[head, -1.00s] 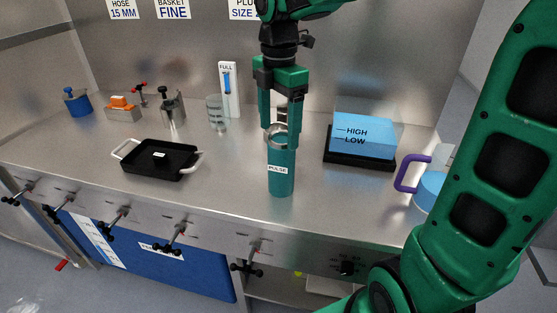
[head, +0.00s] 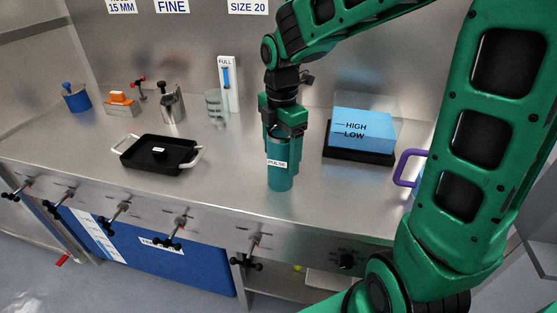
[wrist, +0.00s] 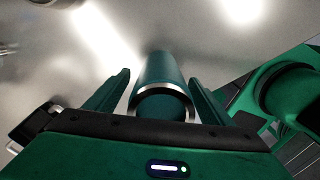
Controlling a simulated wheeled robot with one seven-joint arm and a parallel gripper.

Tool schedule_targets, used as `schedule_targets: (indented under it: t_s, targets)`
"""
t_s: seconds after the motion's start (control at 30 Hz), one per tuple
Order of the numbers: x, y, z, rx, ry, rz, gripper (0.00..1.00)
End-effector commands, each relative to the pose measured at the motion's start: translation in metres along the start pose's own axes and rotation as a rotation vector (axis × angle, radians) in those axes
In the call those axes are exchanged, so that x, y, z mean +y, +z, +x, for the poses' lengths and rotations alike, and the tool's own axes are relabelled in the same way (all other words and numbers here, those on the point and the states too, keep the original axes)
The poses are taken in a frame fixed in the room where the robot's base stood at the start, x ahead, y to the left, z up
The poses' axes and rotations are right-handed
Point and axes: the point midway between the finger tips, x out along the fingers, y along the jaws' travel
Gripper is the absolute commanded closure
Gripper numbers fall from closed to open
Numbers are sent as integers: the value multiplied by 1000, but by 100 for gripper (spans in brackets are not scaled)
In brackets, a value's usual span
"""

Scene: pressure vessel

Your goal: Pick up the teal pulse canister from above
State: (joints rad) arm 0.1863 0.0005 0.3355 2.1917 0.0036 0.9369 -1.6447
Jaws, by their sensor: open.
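The teal pulse canister (head: 280,177) stands upright on the steel counter, with a white PULSE label on its side. In the head view my gripper (head: 284,140) is right above it, pointing down, its fingers around the upper part and hiding the canister's top. In the wrist view the canister (wrist: 165,75) with its silvery rim lies between the two green fingers of my gripper (wrist: 160,85). Gaps show on both sides, so the fingers are open and apart from it.
A black tray (head: 138,157) with white handles lies to the left. A clear tank of blue liquid (head: 362,134) on a black base stands to the right, near a purple handle (head: 403,168). A glass (head: 215,107) and a FULL gauge (head: 229,84) stand behind. Counter around the canister is clear.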

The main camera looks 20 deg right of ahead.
Motion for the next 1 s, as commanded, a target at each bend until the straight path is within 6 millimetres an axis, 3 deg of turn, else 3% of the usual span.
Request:
schedule_targets:
  t_s: [0.1, 0.13, 0.3, 0.37, 0.4, 0.73, 0.97, 1.0]
  targets:
    - [0, 0, 0, 0, 0, 0, 25]
    - [0, 0, 0, 0, 0, 0, 30]
    - [0, 0, 0, 0, 0, 0, 70]
    - [0, 0, -1, 0, 0, 0, 85]
    - [0, 0, -1, 0, 1, 0, 87]
    - [1, 0, -8, -1, 3, -1, 87]
    - [1, -1, -46, -2, 7, -1, 87]
    - [-3, -10, -49, -1, 5, -5, 87]
